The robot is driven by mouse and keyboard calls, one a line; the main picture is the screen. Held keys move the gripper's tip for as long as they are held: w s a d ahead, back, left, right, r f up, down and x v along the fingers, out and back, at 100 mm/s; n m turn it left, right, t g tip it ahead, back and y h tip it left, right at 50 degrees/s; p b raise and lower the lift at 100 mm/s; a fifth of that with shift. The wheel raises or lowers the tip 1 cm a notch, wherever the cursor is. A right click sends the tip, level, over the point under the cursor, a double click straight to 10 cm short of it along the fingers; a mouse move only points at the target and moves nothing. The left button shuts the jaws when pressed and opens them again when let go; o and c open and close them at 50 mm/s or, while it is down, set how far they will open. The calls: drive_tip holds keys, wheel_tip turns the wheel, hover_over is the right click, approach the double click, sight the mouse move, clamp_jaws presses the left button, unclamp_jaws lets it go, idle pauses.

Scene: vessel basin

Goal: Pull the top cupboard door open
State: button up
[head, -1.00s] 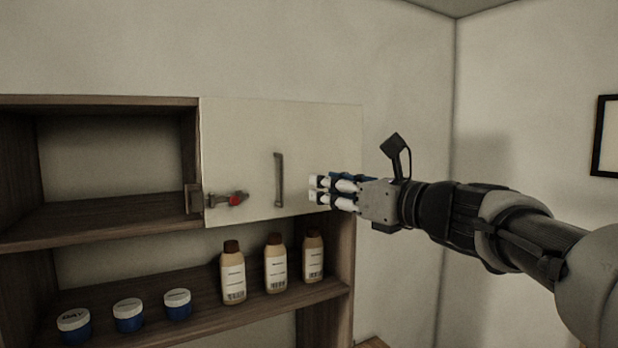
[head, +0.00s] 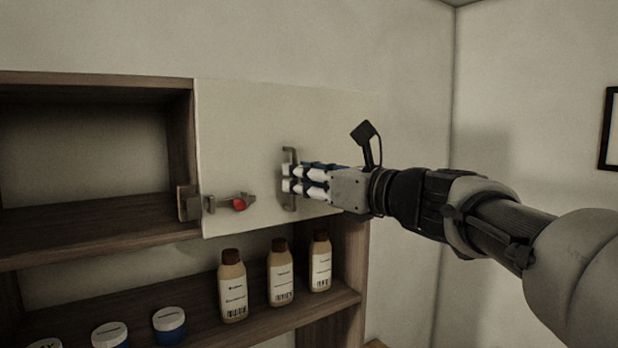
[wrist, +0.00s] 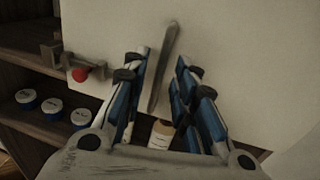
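The top cupboard door (head: 245,130) is a pale flat panel that looks shut. Its upright dark bar handle (head: 289,155) is partly hidden behind my fingers in the head view. My gripper (head: 288,178) is at the handle, coming from the right. In the wrist view my gripper (wrist: 162,65) is open, and the handle (wrist: 163,65) stands slightly tilted between the fingers, closer to the left one. I cannot tell if they touch. A latch with a red knob (head: 240,204) sits at the door's lower left; I cannot tell if its bolt is engaged.
An open compartment (head: 90,140) lies left of the door. On the shelf below stand several brown-capped bottles (head: 232,287) and blue jars with white lids (head: 169,322). A bracket (head: 188,203) sits on the frame beside the latch. A picture frame (head: 609,130) hangs on the right wall.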

drive_tip(key=shift+w+a+f, duration=0.1)
drive_tip(key=shift+w+a, duration=0.05)
drive_tip(key=shift+w, duration=0.05)
drive_tip(key=shift+c, duration=1.2)
clamp_jaws()
